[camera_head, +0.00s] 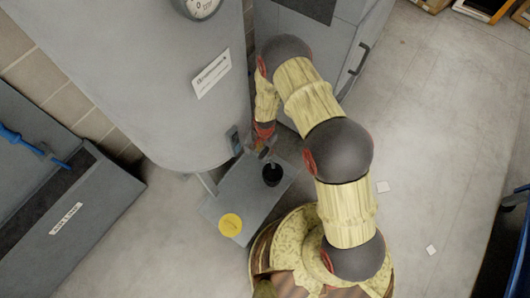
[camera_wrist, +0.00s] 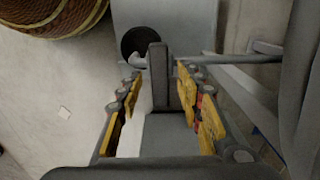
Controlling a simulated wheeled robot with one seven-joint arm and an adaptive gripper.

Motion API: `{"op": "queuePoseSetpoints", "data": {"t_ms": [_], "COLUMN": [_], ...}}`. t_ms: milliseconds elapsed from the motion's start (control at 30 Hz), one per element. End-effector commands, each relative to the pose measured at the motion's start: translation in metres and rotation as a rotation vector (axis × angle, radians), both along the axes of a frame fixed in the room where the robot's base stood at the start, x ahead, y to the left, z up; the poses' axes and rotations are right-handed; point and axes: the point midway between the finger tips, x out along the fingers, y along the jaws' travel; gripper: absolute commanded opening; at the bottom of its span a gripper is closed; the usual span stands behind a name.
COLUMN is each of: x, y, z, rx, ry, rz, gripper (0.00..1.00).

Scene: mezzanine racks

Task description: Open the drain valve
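The drain valve shows in the wrist view as a dark grey upright lever (camera_wrist: 159,75) with a pale curved spout (camera_wrist: 138,61) beside it. My gripper (camera_wrist: 160,82) is open, with one yellow-padded finger on each side of the lever. Gaps seem to show between the lever and both fingers, so I see no firm hold. In the head view my gripper (camera_head: 264,148) is at the lower right side of the big grey tank (camera_head: 160,80). There it largely hides the valve. How far the lever is turned is unclear.
A grey slab (camera_head: 246,193) below the tank carries a black round cup (camera_head: 272,175) and a yellow disc (camera_head: 230,225). A grey bin (camera_head: 66,225) with a blue tool (camera_head: 35,147) stands left. A grey cabinet (camera_head: 335,50) stands behind. Floor at right is mostly clear.

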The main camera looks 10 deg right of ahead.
Motion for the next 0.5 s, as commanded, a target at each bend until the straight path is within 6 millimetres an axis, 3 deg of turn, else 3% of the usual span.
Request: {"op": "queuePoseSetpoints", "data": {"t_ms": [200, 500], "x": [0.000, 0.000], "y": [0.000, 0.000], "z": [-0.021, -0.023], "rx": [-0.001, 0.000], "ry": [0.001, 0.000], "rz": [0.001, 0.001], "gripper": [0.36, 0.36]}}
